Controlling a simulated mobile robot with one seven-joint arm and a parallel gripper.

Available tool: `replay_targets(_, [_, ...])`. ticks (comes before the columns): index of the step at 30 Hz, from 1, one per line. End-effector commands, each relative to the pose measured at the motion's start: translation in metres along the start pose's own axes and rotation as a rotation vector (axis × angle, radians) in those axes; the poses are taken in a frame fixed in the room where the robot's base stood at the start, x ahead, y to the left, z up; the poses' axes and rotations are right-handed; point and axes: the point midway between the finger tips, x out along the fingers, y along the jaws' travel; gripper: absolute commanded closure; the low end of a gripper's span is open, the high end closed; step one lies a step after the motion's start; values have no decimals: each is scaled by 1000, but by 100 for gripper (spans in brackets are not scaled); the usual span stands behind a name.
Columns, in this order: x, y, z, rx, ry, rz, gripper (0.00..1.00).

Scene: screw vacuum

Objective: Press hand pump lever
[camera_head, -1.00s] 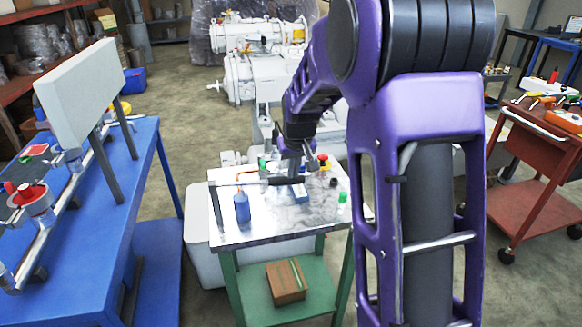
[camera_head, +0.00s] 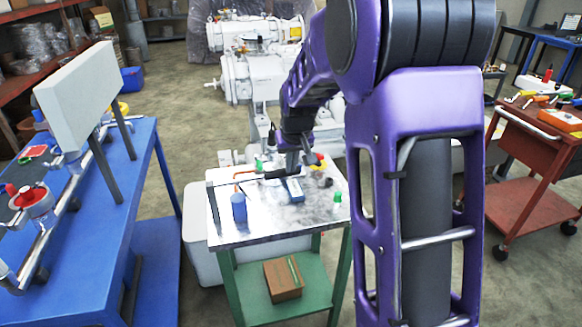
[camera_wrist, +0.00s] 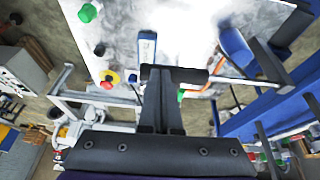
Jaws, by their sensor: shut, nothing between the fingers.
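The hand pump lever is a thin silver bar with a black grip (camera_head: 278,174), over the metal-topped table in the head view. In the wrist view its black grip (camera_wrist: 192,74) lies across the fingertips, and the bar runs right towards a dark post. My gripper (camera_wrist: 159,72) is shut with nothing between its fingers. Its tips are at the grip, seemingly against it; exact contact cannot be told. In the head view my gripper (camera_head: 292,170) is small and partly merges with the lever.
On the table (camera_head: 262,236) stand a blue bottle (camera_head: 239,209), a green-capped bottle (camera_head: 337,202) and a red-and-yellow button (camera_head: 318,160). A blue workbench (camera_head: 150,190) is on the left and a red cart (camera_head: 525,205) on the right.

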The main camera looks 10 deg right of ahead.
Motion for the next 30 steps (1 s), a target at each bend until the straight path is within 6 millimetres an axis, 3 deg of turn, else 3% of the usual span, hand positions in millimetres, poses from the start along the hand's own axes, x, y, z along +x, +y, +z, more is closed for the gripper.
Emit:
replay_targets(1, [-19, 1, -9, 0, 6, 0, 100])
replay_targets(12, [-87, 31, -4, 2, 12, 1, 100])
replay_targets(18, [-101, 37, -3, 0, 11, 0, 100])
replay_targets(30, [-103, 37, -3, 0, 11, 0, 100])
